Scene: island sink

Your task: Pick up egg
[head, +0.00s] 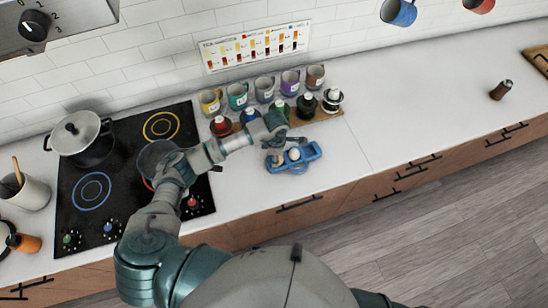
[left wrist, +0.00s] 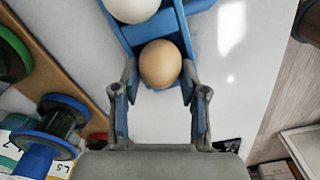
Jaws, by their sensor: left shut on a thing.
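A brown egg (left wrist: 160,64) sits at the near end of a blue egg holder (left wrist: 172,22), between the fingers of my left gripper (left wrist: 158,92) in the left wrist view. The gripper is shut on this egg. A white egg (left wrist: 132,8) lies just beyond it, cut by the top of that view. In the head view my left gripper (head: 279,150) is at the left end of the blue holder (head: 311,150), with a pale egg (head: 294,154) showing beside it. My right gripper is not in view.
A stove (head: 120,170) with a pot (head: 82,138) is at the left. The counter (head: 420,115) to the right is mostly clear, with a small brown shaker (head: 500,90).

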